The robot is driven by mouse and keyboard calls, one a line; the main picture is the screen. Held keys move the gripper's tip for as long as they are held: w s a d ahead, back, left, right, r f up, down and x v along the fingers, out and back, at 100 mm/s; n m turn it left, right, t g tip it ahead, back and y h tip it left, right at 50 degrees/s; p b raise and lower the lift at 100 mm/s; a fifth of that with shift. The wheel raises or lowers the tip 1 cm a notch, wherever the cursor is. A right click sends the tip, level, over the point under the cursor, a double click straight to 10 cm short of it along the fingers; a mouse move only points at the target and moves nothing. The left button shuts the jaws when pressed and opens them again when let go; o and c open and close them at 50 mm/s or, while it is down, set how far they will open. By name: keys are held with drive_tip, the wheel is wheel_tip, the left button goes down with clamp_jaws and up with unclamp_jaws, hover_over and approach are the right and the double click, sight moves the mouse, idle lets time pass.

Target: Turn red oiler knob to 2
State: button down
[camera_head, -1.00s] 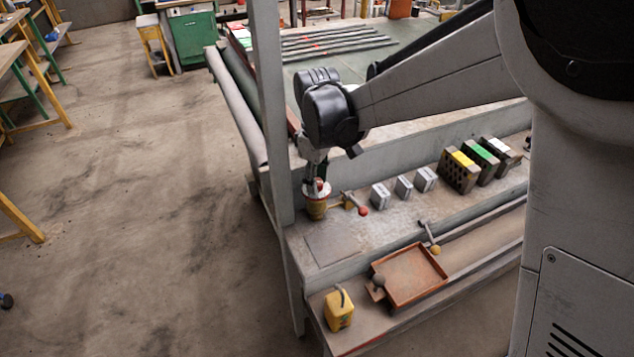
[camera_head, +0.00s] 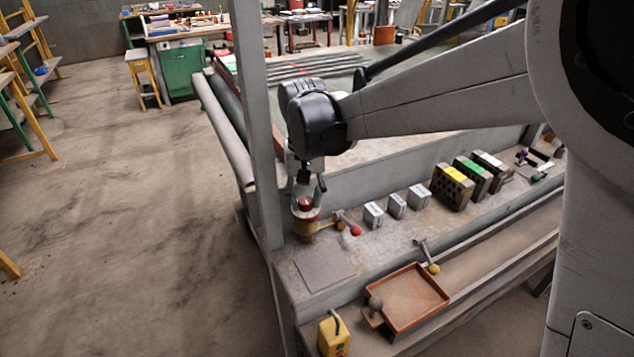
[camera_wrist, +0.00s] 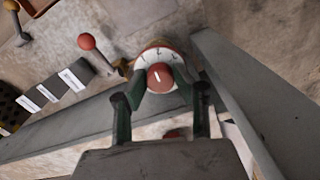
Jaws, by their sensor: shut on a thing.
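The red oiler knob (camera_wrist: 160,77) sits on top of the oiler, in the middle of a white dial with dark marks (camera_wrist: 155,56). A short white line shows on the knob's top; the numbers on the dial are too small to read. In the head view the red knob (camera_head: 305,203) tops the yellowish oiler body (camera_head: 303,228) on the bench's left end. My gripper (camera_wrist: 160,88) comes from above, one finger on each side of the knob, and is shut on it. The dial's near side is hidden by the knob and fingers.
A red-ball lever (camera_head: 355,230) stands just right of the oiler. Several grey blocks (camera_head: 396,205) and perforated bricks (camera_head: 452,187) line the bench further right. A rusty tray (camera_head: 416,299) and a yellow box (camera_head: 334,337) are in front. A grey post (camera_head: 256,120) rises close left.

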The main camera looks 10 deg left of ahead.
sight(305, 200)
drive_tip(key=shift+m+b, duration=0.4)
drive_tip(key=shift+m, duration=1.2)
drive_tip(key=c, duration=1.4)
unclamp_jaws()
drive_tip(key=shift+o, duration=0.2)
drive_tip(key=shift+r, duration=0.1)
wheel_tip(305, 200, up, 12)
